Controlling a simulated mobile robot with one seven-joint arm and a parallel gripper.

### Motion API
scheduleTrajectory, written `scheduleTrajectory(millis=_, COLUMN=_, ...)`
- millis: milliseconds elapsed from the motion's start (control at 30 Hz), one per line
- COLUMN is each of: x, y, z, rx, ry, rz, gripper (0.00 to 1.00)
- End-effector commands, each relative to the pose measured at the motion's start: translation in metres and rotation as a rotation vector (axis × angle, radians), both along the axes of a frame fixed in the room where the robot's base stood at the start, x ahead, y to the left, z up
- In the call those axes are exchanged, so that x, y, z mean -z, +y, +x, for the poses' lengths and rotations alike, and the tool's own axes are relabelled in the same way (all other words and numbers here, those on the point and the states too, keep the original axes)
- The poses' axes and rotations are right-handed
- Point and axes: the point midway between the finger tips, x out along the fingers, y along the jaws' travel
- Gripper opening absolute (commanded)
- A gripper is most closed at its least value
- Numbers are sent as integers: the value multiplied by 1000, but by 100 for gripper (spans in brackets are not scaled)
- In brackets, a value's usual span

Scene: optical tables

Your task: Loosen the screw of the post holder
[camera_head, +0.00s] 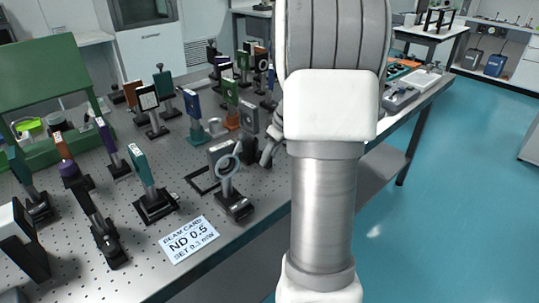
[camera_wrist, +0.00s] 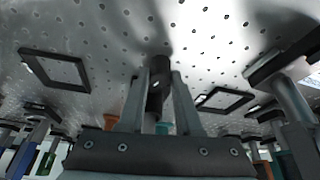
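In the wrist view, my gripper (camera_wrist: 161,78) reaches up from the bottom edge with its two grey fingers apart. A dark, upright, post-like part, likely the post holder (camera_wrist: 158,72), stands between the fingertips. I cannot tell whether the fingers touch it, and I cannot make out its screw. In the head view, my gripper (camera_head: 267,150) is low over the near part of the table and mostly hidden behind my arm. Just left of it a round lens mount (camera_head: 228,165) stands on a dark post and base (camera_head: 236,206).
The perforated optical table (camera_head: 110,268) carries several mounts, including a teal plate (camera_head: 142,165) and a purple plate (camera_head: 105,134). A beam card (camera_head: 189,240) lies near the front edge. A flat dark frame (camera_wrist: 55,70) lies left of the fingers. The blue floor at right is clear.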

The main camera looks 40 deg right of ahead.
Motion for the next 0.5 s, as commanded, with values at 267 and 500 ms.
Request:
scheduleTrajectory(millis=267, x=0, y=0, z=0, rx=4, ry=0, rz=0, gripper=0)
scheduleTrajectory(millis=500, x=0, y=2, z=0, rx=135, ry=1, rz=0, gripper=0)
